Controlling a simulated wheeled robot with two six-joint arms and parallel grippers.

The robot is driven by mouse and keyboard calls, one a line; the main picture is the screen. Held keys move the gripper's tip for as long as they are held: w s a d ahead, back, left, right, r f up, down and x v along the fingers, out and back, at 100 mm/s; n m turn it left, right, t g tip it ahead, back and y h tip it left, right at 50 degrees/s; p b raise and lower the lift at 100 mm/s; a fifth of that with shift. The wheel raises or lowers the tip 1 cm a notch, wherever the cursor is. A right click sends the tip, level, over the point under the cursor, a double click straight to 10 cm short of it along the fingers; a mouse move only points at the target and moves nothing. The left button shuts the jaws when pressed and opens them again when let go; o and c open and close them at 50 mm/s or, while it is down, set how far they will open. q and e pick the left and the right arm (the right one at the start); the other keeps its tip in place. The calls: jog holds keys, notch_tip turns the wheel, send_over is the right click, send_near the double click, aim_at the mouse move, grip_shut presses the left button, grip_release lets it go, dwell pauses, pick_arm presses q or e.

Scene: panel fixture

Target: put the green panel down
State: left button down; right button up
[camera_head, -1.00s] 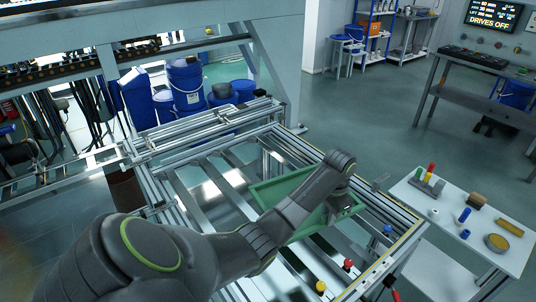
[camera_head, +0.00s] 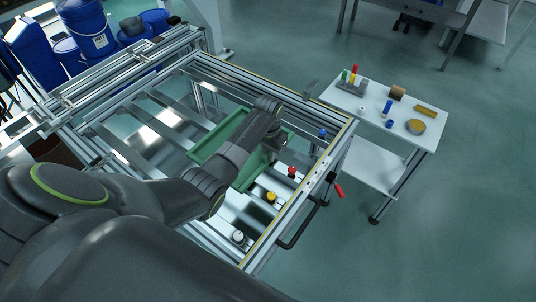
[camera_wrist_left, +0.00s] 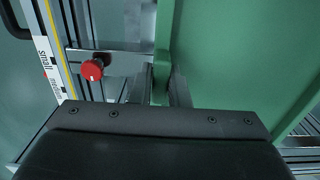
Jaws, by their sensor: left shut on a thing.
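The green panel (camera_head: 218,134) is within the metal fixture frame (camera_head: 170,82), partly hidden behind my left arm in the head view. It has a raised rim. My left gripper (camera_head: 272,147) is at the panel's right side, its fingertips hard to see there. In the left wrist view the fingers of my left gripper (camera_wrist_left: 163,88) are shut on the edge of the green panel (camera_wrist_left: 245,55), which fills the right half. I cannot tell whether the panel touches the bars below. My right gripper is not in view.
White (camera_head: 238,237), yellow (camera_head: 271,197), red (camera_head: 292,172) and blue (camera_head: 323,133) knobs line the fixture's near-right side. A rail marked "small" (camera_wrist_left: 42,50) lies beside the red knob. A white side table (camera_head: 375,105) with small parts stands to the right.

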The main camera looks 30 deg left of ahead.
pick_arm(q)
jog(key=shift+w+f, duration=0.1)
jog(key=shift+f, duration=0.35)
jog(key=c, duration=1.4)
grip_release()
jog(key=shift+f, duration=0.15)
notch_tip(320, 180, up, 12)
jog(key=shift+r, duration=0.15)
